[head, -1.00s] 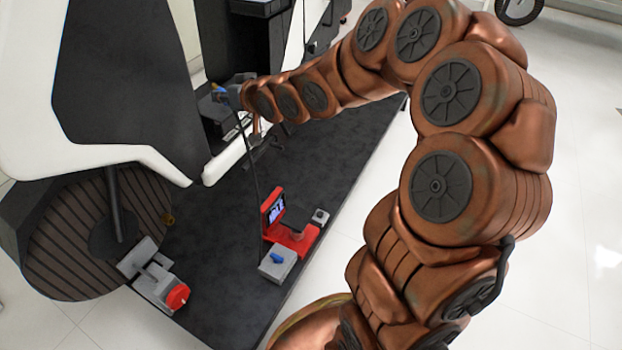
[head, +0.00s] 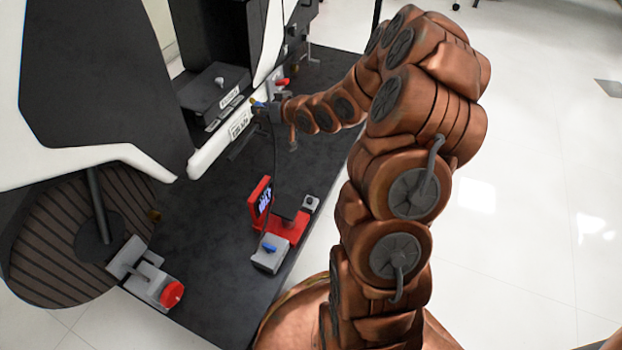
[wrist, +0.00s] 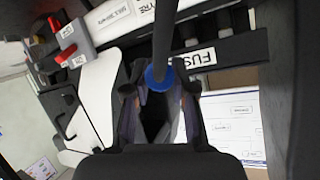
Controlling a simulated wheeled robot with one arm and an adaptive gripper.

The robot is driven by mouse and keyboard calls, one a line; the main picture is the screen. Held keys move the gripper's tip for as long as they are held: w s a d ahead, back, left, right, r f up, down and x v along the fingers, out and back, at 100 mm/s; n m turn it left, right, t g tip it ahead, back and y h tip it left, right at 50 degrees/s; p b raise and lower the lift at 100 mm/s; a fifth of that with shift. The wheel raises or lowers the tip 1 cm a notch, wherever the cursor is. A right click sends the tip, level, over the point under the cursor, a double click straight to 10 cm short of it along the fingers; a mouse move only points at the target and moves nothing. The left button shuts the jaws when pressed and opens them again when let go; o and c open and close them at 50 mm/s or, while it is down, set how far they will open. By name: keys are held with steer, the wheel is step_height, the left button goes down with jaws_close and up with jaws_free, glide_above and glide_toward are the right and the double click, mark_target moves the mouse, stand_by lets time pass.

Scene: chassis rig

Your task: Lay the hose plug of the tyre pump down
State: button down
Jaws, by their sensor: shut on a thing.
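The tyre pump is red with a small screen (head: 262,198) and stands on the black deck. My gripper (head: 268,108) is raised beside the white panel's lower edge, behind and above the pump. It is shut on the hose plug, whose blue collar (wrist: 157,79) shows between my fingers in the wrist view. The dark hose (head: 274,150) hangs from my gripper down to the pump. The plug's far end is hidden by the fingers.
A grey block with a blue top piece (head: 269,255) stands in front of the pump. A grey fixture with a red knob (head: 171,294) is at front left. Labelled rails and a grey block with red levers (wrist: 72,42) are near my gripper. Bare deck (head: 210,215) lies left of the pump.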

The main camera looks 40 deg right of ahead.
steer(key=s+d+f, duration=0.5)
steer(key=d+f, duration=0.2)
steer(key=f, duration=0.3)
steer(key=s+d+f+g, duration=0.1)
steer(key=s+d+f, duration=0.1)
steer(key=s+f, duration=1)
steer(key=b, duration=0.4)
glide_above(315, 181)
steer(key=shift+n, duration=0.3)
step_height(315, 181, down, 8)
steer(key=shift+a+r, duration=0.1)
steer(key=shift+r, duration=0.15)
step_height(315, 181, down, 3)
steer(key=shift+f+b, duration=0.2)
steer(key=shift+b, duration=0.75)
steer(key=shift+s+f+p, duration=0.1)
steer(key=shift+f+p, duration=0.3)
steer(key=shift+f, duration=0.2)
